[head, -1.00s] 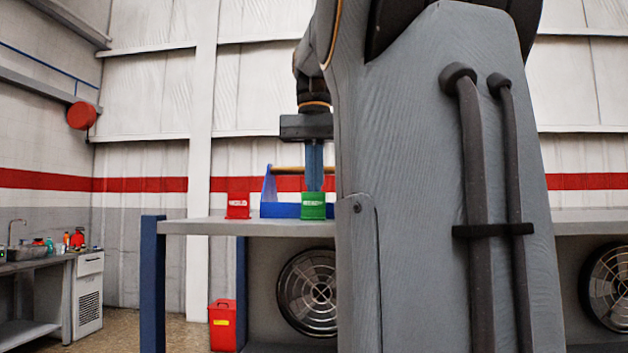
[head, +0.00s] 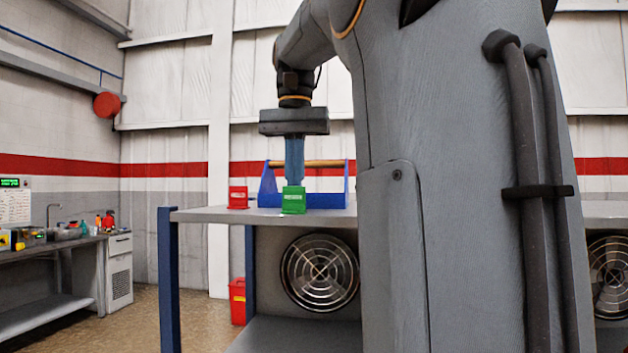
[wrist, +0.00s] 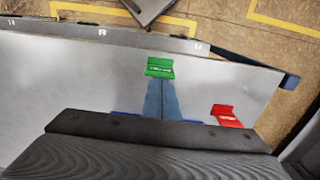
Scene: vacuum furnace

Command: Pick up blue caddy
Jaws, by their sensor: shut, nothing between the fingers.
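The blue caddy (head: 326,184) stands upright on the grey shelf top, with a wooden bar handle (head: 322,163) across it. My gripper (head: 294,182) points down with its blue fingers shut and empty. In the head view the fingers overlap the left part of the caddy and end just above or behind a green box (head: 293,201); whether they touch anything I cannot tell. In the wrist view my gripper (wrist: 160,82) reaches toward the green box (wrist: 160,67). Only blue slivers of the caddy (wrist: 127,115) show there, the rest hidden behind my gripper body.
A red box (head: 238,197) stands left of the caddy, also in the wrist view (wrist: 226,116). The grey shelf top (head: 215,215) has free room at its left end. A side bench (head: 50,246) and a red bin (head: 237,301) are farther left.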

